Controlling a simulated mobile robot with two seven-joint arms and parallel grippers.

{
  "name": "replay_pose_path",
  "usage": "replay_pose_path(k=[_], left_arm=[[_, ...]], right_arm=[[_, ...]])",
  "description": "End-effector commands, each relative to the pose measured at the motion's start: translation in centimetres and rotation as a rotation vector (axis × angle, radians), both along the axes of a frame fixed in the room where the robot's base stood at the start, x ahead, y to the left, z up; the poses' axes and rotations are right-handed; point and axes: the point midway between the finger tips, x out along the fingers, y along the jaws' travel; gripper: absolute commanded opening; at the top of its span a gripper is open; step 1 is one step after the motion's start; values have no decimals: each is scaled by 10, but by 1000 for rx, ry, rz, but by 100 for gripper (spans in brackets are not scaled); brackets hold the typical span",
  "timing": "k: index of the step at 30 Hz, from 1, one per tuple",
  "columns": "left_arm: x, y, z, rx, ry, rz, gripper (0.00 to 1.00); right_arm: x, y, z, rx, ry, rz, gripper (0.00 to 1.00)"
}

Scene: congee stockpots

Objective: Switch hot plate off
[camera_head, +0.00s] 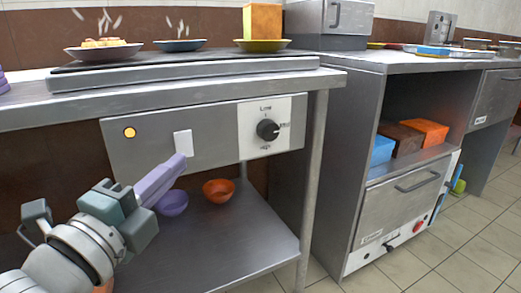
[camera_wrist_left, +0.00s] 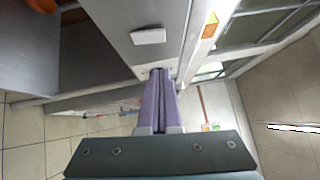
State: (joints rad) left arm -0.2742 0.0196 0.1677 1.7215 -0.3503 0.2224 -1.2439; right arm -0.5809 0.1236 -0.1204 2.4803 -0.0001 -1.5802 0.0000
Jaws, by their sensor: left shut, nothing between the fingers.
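The hot plate (camera_head: 200,70) is built into the metal counter, with its grey control panel (camera_head: 215,120) on the front. A yellow lamp (camera_head: 130,132) glows at the panel's left. A white rocker switch (camera_head: 183,143) is mid-panel, and a black knob (camera_head: 268,129) sits to its right on a white dial plate. My left gripper (camera_head: 178,163) is shut and empty, its purple fingertips just below the switch. In the left wrist view, the fingertips (camera_wrist_left: 161,73) are near the panel and apart from the white switch (camera_wrist_left: 148,36). My right gripper is not in view.
Plates (camera_head: 104,50) and an orange block (camera_head: 263,21) stand on the hot plate. A purple bowl (camera_head: 172,203) and an orange bowl (camera_head: 218,191) sit on the lower shelf (camera_head: 235,235). A counter leg (camera_head: 315,180) stands right of the panel.

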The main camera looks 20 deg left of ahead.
Motion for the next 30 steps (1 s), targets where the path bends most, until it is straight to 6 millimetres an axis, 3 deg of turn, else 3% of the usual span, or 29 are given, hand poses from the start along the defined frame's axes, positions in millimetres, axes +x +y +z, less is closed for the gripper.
replay_pose_path(k=[3, 9, 30], left_arm=[[25, 2, 1, 2, -5, 0, 0], [41, 24, 4, 4, 0, -1, 0], [51, 37, 9, -1, 3, 1, 0]], right_arm=[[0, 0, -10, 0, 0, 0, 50], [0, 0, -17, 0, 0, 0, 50], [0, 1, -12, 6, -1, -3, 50]])
